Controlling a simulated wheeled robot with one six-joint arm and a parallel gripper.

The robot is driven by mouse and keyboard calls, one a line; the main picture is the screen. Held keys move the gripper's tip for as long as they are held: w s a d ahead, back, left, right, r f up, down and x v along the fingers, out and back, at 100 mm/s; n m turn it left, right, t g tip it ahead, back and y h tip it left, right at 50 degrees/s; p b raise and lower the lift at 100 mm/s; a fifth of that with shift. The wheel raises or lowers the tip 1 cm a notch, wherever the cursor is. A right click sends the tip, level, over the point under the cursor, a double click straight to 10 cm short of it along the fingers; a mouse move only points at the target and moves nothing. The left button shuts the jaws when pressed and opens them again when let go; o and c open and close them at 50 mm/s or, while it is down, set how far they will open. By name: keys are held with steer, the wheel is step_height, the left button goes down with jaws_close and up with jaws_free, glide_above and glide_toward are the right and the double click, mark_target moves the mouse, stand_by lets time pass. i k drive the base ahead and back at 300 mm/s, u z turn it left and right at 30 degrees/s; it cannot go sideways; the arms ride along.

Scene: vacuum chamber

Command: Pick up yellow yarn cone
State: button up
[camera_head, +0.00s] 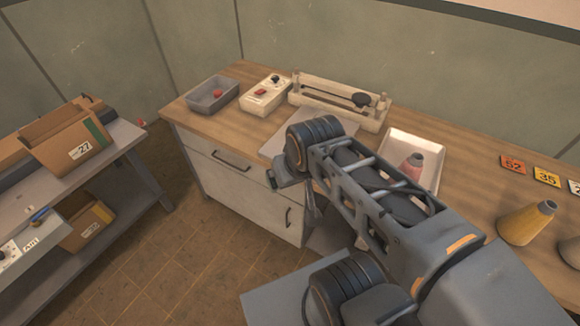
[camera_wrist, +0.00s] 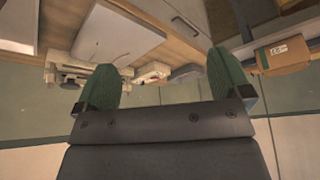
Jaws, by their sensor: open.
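The yellow yarn cone (camera_head: 526,223) stands upright on the wooden bench top (camera_head: 462,190) at the right of the head view, with a dark tip. It is not visible in the wrist view. My gripper (camera_wrist: 162,88) shows in the wrist view as two green fingers set wide apart, with nothing between them. In the head view my arm reaches over the middle of the bench, well to the left of the cone. The gripper's fingers are not clear there.
A white tray (camera_head: 432,148) holds a pink cone (camera_head: 412,166). A grey cone (camera_head: 570,254) stands right of the yellow one. Number cards (camera_head: 546,177) lie behind it. A grey bin (camera_head: 211,107), switch box (camera_head: 265,101) and cream rack (camera_head: 325,110) stand at the back left.

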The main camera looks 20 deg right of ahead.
mark_target(517, 227)
steer(key=z, duration=5.05)
steer(key=i, duration=1.45)
steer(key=u, duration=3.35)
